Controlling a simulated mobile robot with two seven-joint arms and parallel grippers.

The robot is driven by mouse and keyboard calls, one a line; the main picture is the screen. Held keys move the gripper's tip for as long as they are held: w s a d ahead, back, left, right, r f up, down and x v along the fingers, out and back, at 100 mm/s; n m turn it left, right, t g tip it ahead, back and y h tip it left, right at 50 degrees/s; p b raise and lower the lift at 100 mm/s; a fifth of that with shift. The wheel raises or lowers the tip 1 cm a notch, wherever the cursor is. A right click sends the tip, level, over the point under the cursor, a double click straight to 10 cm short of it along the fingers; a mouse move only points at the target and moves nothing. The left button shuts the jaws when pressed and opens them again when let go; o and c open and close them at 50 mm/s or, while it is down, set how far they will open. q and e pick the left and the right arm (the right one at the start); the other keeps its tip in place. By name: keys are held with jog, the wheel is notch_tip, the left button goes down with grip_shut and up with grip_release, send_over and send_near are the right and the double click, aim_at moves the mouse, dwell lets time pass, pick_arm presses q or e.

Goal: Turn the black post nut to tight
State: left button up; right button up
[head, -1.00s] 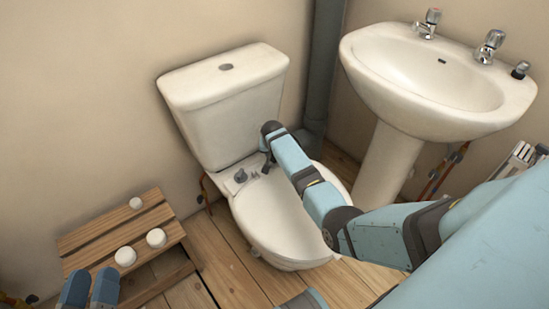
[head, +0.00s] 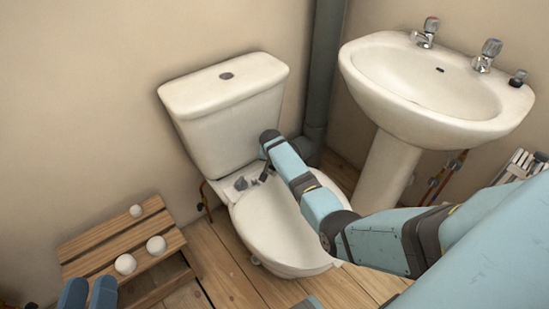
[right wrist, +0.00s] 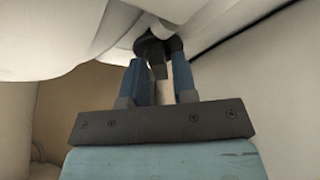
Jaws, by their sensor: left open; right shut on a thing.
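The black post nut (right wrist: 152,46) shows at the top of the right wrist view, on the underside of a pale ceramic surface. My right gripper (right wrist: 157,64) has its blue fingers on either side of the nut and is shut on it. In the head view, my right arm reaches over the toilet (head: 285,225) to the gap beside the cistern (head: 230,115). The right fingertips and the nut are hidden there. My left gripper (head: 88,293) is open and empty at the bottom left edge.
A slatted wooden stool (head: 90,243) with three white round knobs stands at the left. Small grey fittings (head: 241,183) sit at the back of the pan. A pedestal basin (head: 440,85) and a grey pipe (head: 325,80) bound the right side. Floorboards (head: 225,270) are clear in front.

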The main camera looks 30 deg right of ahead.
jog(key=o, duration=0.8)
jog(key=shift+c, duration=0.2)
pick_arm(q)
jog(key=shift+r, duration=0.1)
pick_arm(e)
jog(key=p+v, duration=0.2)
jog(key=v, duration=0.3)
jog(key=shift+w+d+p, duration=0.1)
jog(key=shift+p, duration=0.25)
pick_arm(q)
jog(key=shift+s+a+f+g+y+p, duration=0.1)
jog(key=shift+a+f+g+y+p, duration=0.4)
jog(key=shift+f, duration=0.3)
jog(key=shift+a+f+g+y+p, duration=0.3)
jog(key=shift+a+f+y+p, duration=0.3)
jog(key=shift+f, duration=0.2)
jog(key=shift+s+a+f+g+y+p, duration=0.1)
jog(key=shift+a+f+g+y+p, duration=0.35)
jog(key=shift+f+y+p, duration=0.3)
pick_arm(e)
jog(key=v, duration=0.9)
jog(key=shift+f, duration=0.15)
